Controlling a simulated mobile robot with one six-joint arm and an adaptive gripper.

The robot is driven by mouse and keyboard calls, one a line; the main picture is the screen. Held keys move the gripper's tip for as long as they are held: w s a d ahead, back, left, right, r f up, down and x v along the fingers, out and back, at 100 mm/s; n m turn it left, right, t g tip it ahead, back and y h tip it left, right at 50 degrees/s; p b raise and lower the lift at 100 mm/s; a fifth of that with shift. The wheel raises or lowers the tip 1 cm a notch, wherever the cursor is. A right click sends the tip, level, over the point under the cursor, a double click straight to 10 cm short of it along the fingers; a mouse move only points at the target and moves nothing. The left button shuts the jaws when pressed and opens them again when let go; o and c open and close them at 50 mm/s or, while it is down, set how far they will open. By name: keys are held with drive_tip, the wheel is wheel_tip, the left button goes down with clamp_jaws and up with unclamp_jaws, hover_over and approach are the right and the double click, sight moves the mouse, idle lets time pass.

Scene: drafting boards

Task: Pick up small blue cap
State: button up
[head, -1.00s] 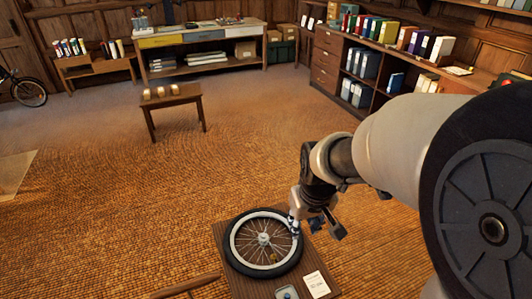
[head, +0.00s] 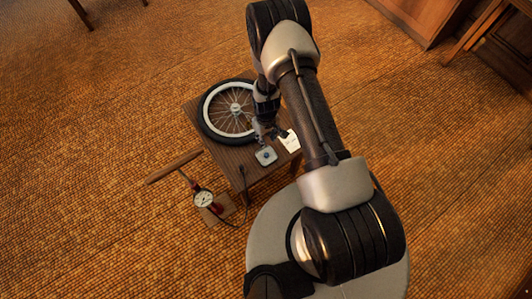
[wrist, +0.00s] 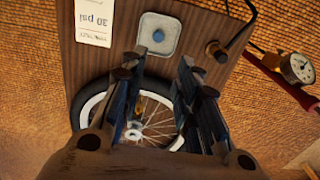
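The small blue cap (wrist: 158,36) sits in a pale square dish on the low wooden table. In the head view the cap (head: 266,155) is a small dark blue spot in the dish, just in front of my gripper (head: 270,134). In the wrist view my gripper (wrist: 158,68) is open and empty. Its two fingers are spread apart, and the cap shows beyond the gap between their tips, not touched by them.
A spoked wheel (head: 205,112) with a black tyre lies on the table (head: 252,178), beneath my gripper. A white "30 psi" card (wrist: 95,20) lies beside the dish (wrist: 145,49). A floor pump with a gauge (head: 203,198) stands to the left, its hose running to the table.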

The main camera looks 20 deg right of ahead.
drive_tip(key=b, duration=0.4)
hover_over(266, 154)
drive_tip(key=f, duration=1.1)
drive_tip(key=shift+s+f, duration=0.2)
drive_tip(key=shift+s, duration=0.05)
drive_tip(key=shift+w+f+b, duration=0.15)
drive_tip(key=shift+f+b, duration=1.3)
drive_tip(key=shift+f, duration=1.4)
drive_tip(key=c, duration=0.5)
